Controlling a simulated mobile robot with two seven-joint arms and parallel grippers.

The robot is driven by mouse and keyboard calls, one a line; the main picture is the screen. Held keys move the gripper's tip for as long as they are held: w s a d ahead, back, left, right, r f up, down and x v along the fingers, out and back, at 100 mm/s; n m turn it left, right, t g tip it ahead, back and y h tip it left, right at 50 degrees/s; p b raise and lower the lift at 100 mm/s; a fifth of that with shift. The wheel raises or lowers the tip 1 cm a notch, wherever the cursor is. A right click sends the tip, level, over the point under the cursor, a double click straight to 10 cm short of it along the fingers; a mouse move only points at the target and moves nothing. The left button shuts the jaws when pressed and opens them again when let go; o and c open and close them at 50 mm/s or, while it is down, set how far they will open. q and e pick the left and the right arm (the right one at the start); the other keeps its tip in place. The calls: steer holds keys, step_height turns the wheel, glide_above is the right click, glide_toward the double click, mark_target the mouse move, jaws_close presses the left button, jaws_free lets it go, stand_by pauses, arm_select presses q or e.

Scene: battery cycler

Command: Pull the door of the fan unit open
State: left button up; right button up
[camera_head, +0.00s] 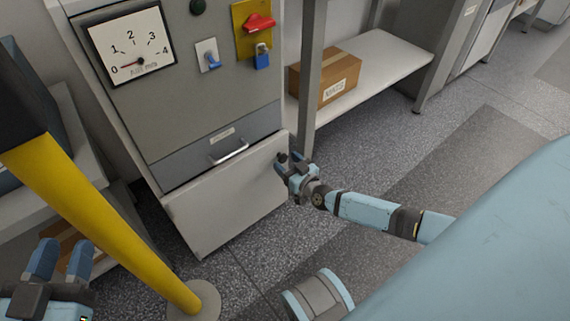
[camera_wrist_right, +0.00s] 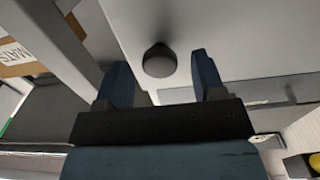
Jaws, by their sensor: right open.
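The fan unit's light grey lower door panel (camera_head: 228,205) is at the base of a grey cabinet. It also fills the top of the right wrist view (camera_wrist_right: 235,35). A dark round knob (camera_head: 282,157) is near its upper right corner; I cannot tell whether the door is ajar. My right gripper (camera_head: 287,164) is open at the knob. In the right wrist view the knob (camera_wrist_right: 159,60) shows between the two blue fingers, with gaps on both sides. My left gripper (camera_head: 60,258) is open and empty at the lower left, away from the cabinet.
Above the door are a drawer with a bar handle (camera_head: 230,152), a dial gauge (camera_head: 131,46), a blue switch (camera_head: 209,56) and a red lockout handle (camera_head: 258,23). A yellow post (camera_head: 100,215) stands at left front. A cardboard box (camera_head: 325,78) sits on a shelf at right. Floor before the door is mostly clear.

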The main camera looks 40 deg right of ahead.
arm_select(q)
steer(key=shift+w+a+r+m+h, duration=0.1)
steer(key=shift+w+r+m+h, duration=0.05)
steer(key=shift+m+h, duration=0.15)
arm_select(e)
steer(key=shift+w, duration=0.7)
